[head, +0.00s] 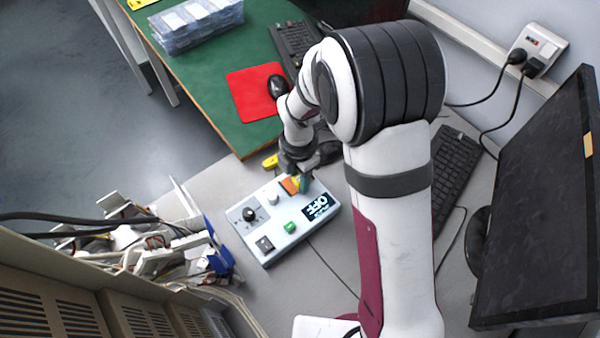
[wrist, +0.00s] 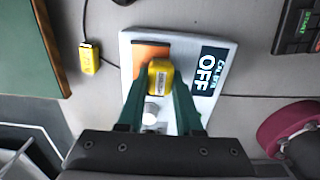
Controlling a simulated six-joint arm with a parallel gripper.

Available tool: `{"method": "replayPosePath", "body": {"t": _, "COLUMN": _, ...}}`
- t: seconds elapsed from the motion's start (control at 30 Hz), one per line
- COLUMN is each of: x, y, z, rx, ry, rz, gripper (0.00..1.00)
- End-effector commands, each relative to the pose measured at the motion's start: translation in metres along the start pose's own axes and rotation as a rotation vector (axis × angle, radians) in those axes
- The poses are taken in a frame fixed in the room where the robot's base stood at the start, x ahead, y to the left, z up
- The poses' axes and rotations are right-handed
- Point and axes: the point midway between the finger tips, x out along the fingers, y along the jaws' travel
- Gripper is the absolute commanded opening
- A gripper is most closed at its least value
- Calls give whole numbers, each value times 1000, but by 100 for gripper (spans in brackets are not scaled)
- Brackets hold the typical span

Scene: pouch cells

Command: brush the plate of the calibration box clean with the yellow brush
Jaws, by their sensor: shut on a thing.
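The calibration box (head: 273,219) is a pale box on the grey table, with a dark display reading OFF (head: 319,208), a black knob, a white knob and a green button. Its orange plate (head: 289,185) is partly hidden by my gripper in the head view; the plate (wrist: 146,52) shows more clearly in the wrist view. My gripper (wrist: 159,92), with green fingers, is shut on the yellow brush (wrist: 160,76) over the plate's edge. The bristles are hidden, so I cannot tell whether they touch the plate. In the head view my gripper (head: 301,180) is over the box's far side.
A small yellow device (wrist: 89,59) on a cable lies beside the box. A keyboard (head: 453,170) and monitor (head: 545,210) stand right. Circuit hardware (head: 150,245) is at left.

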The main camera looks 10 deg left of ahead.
Motion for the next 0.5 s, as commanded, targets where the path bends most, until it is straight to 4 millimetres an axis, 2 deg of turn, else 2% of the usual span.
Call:
{"method": "replayPosePath", "body": {"t": 0.17, "x": 2, "y": 0, "z": -10, "rx": 0, "ry": 1, "rz": -1, "gripper": 0}}
{"method": "replayPosePath", "body": {"t": 0.5, "x": 0, "y": 26, "z": -10, "rx": -2, "ry": 0, "rz": 0, "gripper": 0}}
